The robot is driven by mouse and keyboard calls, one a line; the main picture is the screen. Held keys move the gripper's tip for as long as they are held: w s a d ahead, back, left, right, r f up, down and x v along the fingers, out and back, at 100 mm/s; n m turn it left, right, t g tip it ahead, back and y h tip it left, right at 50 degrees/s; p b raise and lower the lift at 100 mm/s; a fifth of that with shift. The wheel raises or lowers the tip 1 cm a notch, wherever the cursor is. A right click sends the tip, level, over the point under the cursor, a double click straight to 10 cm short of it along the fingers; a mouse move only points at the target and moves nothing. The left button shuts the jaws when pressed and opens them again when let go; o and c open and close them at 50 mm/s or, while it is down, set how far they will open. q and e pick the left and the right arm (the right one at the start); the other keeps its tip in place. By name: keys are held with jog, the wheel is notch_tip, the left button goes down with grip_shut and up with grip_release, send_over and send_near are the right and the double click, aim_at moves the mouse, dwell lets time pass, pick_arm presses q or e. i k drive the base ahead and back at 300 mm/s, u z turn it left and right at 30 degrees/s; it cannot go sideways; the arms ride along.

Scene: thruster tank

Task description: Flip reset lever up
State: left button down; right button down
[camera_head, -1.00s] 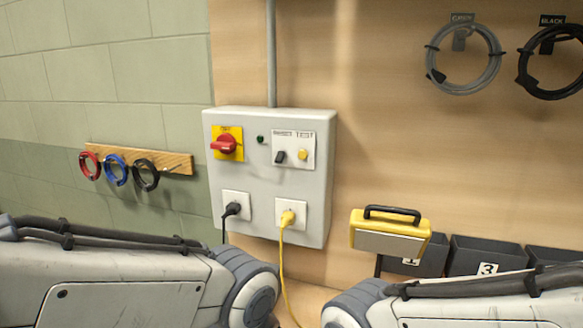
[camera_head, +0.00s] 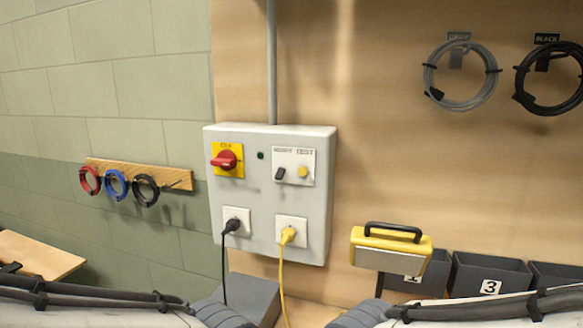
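The reset lever (camera_head: 280,174) is a small dark lever on a white plate at the upper right of the grey control box (camera_head: 265,205). It looks tilted, with its upper end to the right. A yellow button (camera_head: 303,172) under a TEST label is beside it. A red rotary switch (camera_head: 225,160) on a yellow plate is to the left, with a small dark green lamp (camera_head: 261,155) between. My two arms cross the bottom of the view, well below the lever. Both grippers are out of view.
A black plug (camera_head: 232,225) and a yellow plug (camera_head: 288,235) sit in the box's lower sockets, cords hanging down. A yellow case (camera_head: 391,249) and dark bins (camera_head: 488,274) are at the right. Cable coils hang left and upper right. The space before the lever is clear.

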aim_at(279, 173)
jog(key=u, duration=1.65)
jog(key=k, duration=0.95)
jog(key=z, duration=1.5)
jog(key=i, duration=0.5)
